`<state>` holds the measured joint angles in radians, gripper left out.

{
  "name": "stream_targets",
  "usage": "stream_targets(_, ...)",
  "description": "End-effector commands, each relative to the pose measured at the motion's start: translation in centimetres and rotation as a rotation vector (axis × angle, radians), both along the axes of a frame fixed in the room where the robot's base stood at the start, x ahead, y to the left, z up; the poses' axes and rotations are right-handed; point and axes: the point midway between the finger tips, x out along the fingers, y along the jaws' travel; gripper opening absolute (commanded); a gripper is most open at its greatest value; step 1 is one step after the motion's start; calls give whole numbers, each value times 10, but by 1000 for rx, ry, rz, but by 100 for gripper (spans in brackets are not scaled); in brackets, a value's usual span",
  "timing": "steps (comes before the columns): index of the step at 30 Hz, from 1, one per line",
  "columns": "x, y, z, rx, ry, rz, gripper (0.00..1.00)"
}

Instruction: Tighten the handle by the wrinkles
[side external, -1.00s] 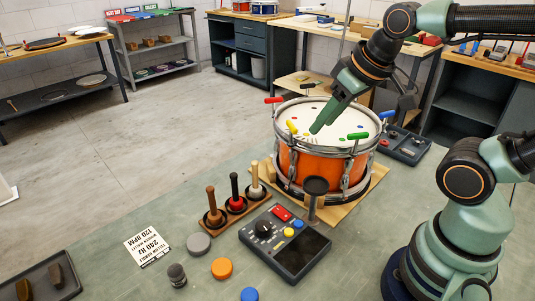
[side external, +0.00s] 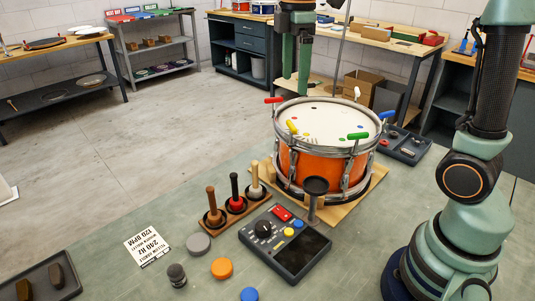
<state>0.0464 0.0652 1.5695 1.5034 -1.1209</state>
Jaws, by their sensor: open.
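The orange drum (side external: 313,165) stands on a wooden board on the bench, with a pale drumhead (side external: 335,115). Coloured handles ring its rim: red (side external: 273,100), yellow (side external: 292,127), green (side external: 358,136), white (side external: 357,92), blue (side external: 386,115), and a dark one at the back. Faint wrinkle-like marks (side external: 309,137) show on the head near the yellow handle; they are small and hard to make out. My gripper (side external: 296,82) is open and empty, fingers pointing down, above the back of the drum and apart from the handles.
Coloured discs and a printed sign (side external: 147,246) lie at front left.

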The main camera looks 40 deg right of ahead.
Motion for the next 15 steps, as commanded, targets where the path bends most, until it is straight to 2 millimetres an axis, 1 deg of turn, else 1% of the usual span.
stream_targets(5, 0, 0, -11, 0, 9, 13, 95)
stream_targets(8, 0, 0, -27, 0, 9, 12, 95)
stream_targets(15, 0, 0, -74, 0, 9, 10, 95)
